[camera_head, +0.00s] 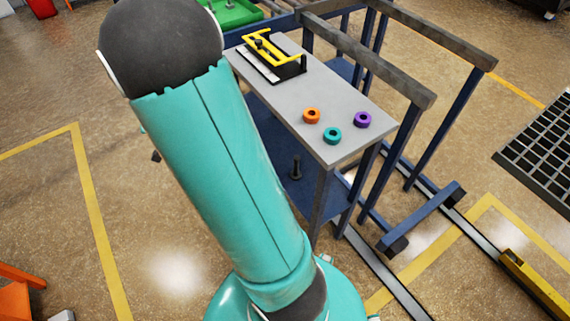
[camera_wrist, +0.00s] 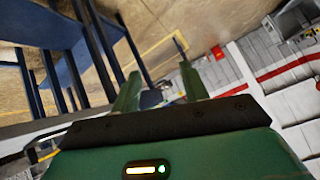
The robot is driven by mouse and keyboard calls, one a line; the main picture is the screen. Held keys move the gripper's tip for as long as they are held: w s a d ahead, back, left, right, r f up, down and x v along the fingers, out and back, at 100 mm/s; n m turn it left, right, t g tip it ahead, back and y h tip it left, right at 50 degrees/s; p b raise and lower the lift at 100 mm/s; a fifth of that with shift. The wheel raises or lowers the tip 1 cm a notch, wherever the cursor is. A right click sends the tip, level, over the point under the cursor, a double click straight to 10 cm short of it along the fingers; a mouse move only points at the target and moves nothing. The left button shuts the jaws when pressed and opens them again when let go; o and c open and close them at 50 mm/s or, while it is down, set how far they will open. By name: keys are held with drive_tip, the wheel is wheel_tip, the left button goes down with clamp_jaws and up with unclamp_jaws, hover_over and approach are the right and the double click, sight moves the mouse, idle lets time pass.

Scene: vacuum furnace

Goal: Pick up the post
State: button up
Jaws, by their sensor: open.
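A small dark upright post (camera_head: 296,167) with a wider foot stands on the blue lower shelf (camera_head: 271,136) of the cart, beneath the grey top. My gripper (camera_wrist: 162,88) shows in the wrist view, with its two green fingers apart and nothing visibly held between them. The gripper is not visible in the head view, where my arm covers much of the left side. I cannot make out the post in the wrist view, so the distance from gripper to post cannot be told.
Blue frame legs and rails (camera_head: 417,121) crowd the right side. Open floor lies left. A black grate (camera_head: 541,139) is far right.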

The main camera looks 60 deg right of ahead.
drive_tip(key=s+d+f+m+h, duration=0.1)
drive_tip(key=d+f+m+h, duration=0.15)
drive_tip(key=d+f, duration=0.8)
drive_tip(key=m+g+h, duration=0.2)
drive_tip(key=g+h, duration=0.1)
drive_tip(key=h, duration=0.7)
approach(296, 162)
drive_tip(key=x, duration=0.6)
drive_tip(key=shift+s+r, duration=0.2)
drive_tip(key=x, duration=0.5)
drive_tip(key=shift+w+d+f, duration=0.1)
drive_tip(key=shift+w, duration=0.15)
clamp_jaws()
